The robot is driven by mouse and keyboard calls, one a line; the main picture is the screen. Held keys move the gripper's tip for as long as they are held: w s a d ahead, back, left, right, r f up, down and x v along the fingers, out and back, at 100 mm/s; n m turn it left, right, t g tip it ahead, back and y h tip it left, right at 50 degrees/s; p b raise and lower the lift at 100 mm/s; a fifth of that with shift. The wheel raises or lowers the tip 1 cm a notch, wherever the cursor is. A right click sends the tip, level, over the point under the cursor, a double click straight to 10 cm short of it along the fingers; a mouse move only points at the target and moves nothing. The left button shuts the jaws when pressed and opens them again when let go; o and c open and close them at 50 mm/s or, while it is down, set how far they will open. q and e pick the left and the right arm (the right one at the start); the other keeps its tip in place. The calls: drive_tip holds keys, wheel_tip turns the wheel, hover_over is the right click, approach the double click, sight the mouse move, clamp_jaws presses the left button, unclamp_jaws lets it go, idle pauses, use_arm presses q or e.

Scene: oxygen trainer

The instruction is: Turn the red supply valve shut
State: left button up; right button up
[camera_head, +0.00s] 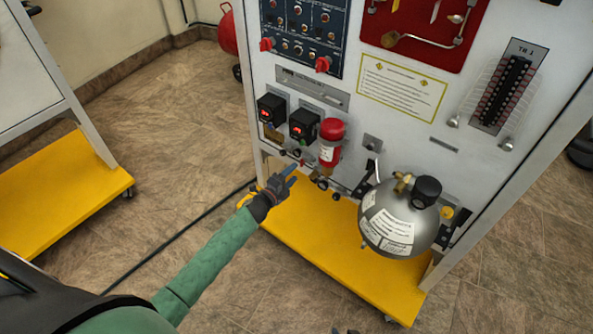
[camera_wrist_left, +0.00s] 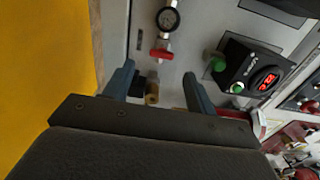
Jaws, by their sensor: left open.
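The red supply valve handle (camera_wrist_left: 161,54) sits on a brass fitting below a round gauge (camera_wrist_left: 168,20) in the left wrist view. In the head view a small red spot by my fingertips (camera_head: 301,163) appears to be the same handle. My left gripper (camera_wrist_left: 157,86) is open and empty, its two fingers on either side of the line to the handle, with the handle a little beyond the tips. In the head view my left gripper (camera_head: 290,174) points at the panel's lower left. A small dark tip of my right gripper (camera_head: 345,331) shows at the bottom edge.
A red and white cylinder (camera_head: 331,143) stands right of the valve. Black boxes with red displays (camera_head: 303,124) are above it. A grey tank (camera_head: 398,218) hangs further right. The yellow base (camera_head: 330,250) lies below. Open floor lies in front.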

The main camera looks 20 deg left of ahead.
use_arm(q)
drive_tip(key=v, duration=0.3)
use_arm(e)
drive_tip(key=shift+s+f, duration=0.1)
drive_tip(key=shift+f, duration=0.55)
drive_tip(key=shift+d+r, duration=0.1)
drive_tip(key=shift+r, duration=0.15)
